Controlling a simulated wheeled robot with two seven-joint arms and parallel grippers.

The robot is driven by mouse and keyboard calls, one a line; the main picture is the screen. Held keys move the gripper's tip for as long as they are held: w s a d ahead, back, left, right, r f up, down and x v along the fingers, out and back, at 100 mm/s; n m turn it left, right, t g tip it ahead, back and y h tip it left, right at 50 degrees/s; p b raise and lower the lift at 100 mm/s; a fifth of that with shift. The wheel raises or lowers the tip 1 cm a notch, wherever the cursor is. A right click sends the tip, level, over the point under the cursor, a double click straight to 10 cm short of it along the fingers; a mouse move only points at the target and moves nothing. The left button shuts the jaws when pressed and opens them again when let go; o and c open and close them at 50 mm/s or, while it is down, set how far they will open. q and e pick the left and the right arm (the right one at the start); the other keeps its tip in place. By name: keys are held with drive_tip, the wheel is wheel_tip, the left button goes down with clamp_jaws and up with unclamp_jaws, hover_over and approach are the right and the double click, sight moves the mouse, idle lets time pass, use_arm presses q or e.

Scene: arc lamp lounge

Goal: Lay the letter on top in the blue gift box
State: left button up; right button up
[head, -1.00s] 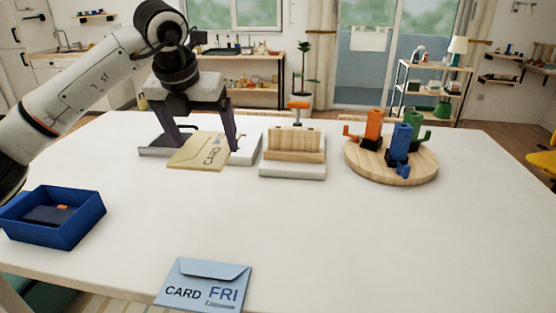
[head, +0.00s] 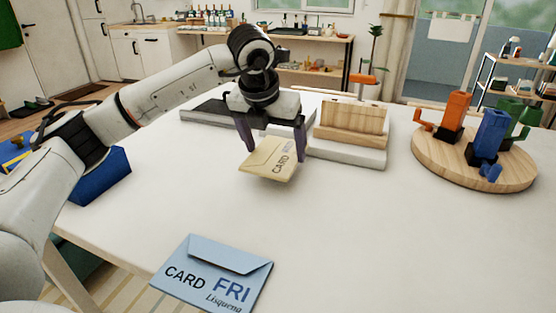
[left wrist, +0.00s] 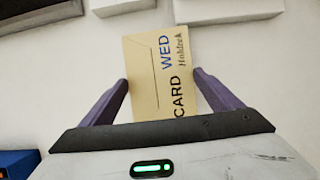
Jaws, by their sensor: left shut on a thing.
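My left gripper (head: 275,155) is shut on a cream letter (head: 266,160), held above the white table. In the left wrist view the letter (left wrist: 158,85) reads "CARD WED" and sits between the fingers (left wrist: 160,77). The blue gift box (head: 103,184) stands at the table's left side, partly hidden behind my left arm; its inside is hidden now. A blue corner, likely the box (left wrist: 16,163), shows at lower left in the left wrist view. A light blue letter (head: 215,275) marked "CARD FRI" lies at the front. My right gripper is not in view.
A low dark and white tray (head: 205,113) lies behind the gripper. A wooden holder on a white base (head: 350,154) stands right of it. A round board (head: 470,172) carries orange, blue and green pieces at right. The table's middle is clear.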

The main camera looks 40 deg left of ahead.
sight(274, 157)
use_arm(q)
drive_tip(key=shift+f, duration=1.85)
drive_tip(key=shift+f, duration=0.1)
drive_tip(key=o, duration=0.9)
